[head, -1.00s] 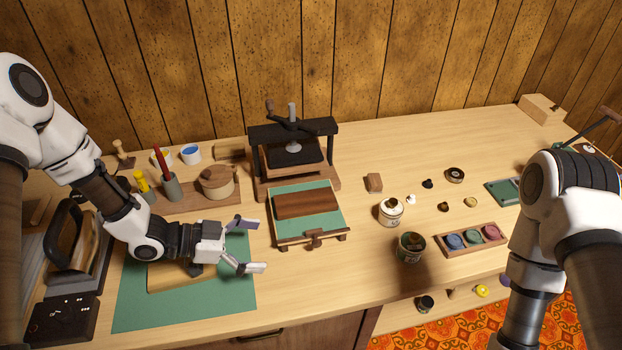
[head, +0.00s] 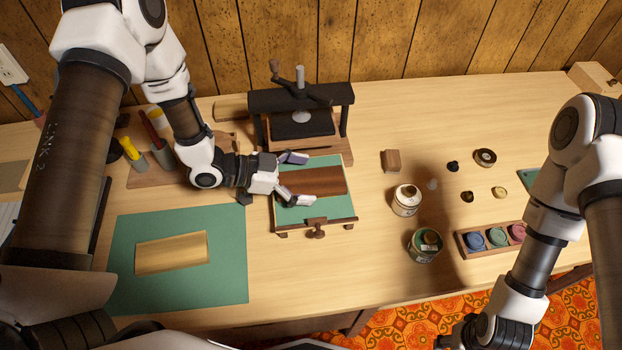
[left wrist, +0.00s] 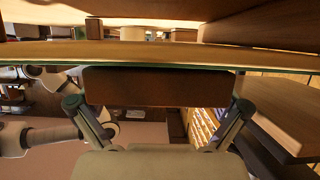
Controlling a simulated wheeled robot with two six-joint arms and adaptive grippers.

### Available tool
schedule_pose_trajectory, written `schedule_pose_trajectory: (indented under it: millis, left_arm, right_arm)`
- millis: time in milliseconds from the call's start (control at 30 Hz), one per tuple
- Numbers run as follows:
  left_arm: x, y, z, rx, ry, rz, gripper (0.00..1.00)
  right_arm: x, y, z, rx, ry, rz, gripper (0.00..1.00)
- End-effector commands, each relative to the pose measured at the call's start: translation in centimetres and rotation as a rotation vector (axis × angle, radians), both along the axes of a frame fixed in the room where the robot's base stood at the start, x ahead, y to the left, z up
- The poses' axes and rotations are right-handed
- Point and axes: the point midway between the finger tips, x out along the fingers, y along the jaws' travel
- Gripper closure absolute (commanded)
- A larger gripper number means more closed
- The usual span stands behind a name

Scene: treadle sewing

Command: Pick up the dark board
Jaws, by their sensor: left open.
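The dark board (head: 318,181) is a flat, brown, rectangular piece lying on the green bed (head: 318,211) in front of the black press. My left gripper (head: 306,180) is open at the board's left end, one finger toward its far edge and the other toward its near edge. In the left wrist view, the board (left wrist: 155,87) shows between the two spread fingers (left wrist: 158,108). I cannot tell whether either finger touches it. My right arm shows at the right, but its fingers are out of view.
The press (head: 300,100) stands just behind the bed. A green mat (head: 230,275) with a tan sheet (head: 172,252) lies at the front left. Jars (head: 407,200) and a tray of colour pots (head: 466,244) stand to the right. The table between bed and jars is clear.

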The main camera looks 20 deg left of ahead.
Motion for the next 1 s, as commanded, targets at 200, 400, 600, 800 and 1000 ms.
schedule_pose_trajectory:
  millis: [200,400,600,800,1000]
  left_arm:
    - [0.40,-0.99,-0.42,-0.001,-0.001,0.001,0.00]
    - [0.40,-0.96,-0.42,-0.001,-0.001,0.001,0.39]
    - [0.39,-0.95,-0.42,-0.001,-0.001,0.001,0.65]
    - [0.38,-0.94,-0.39,-0.001,0.000,0.000,0.65]
    - [0.47,-0.93,0.55,-0.002,-0.004,0.001,0.65]
  right_arm:
    - [-0.01,0.00,0.07,0.000,0.000,0.000,0.50]
    - [-0.01,0.00,0.07,0.000,0.000,0.000,0.50]
    - [0.00,0.00,0.07,0.000,0.000,0.000,0.50]
    - [0.00,0.00,0.06,0.000,0.000,0.000,0.50]
    - [0.00,0.00,-0.05,0.000,0.000,0.000,0.50]
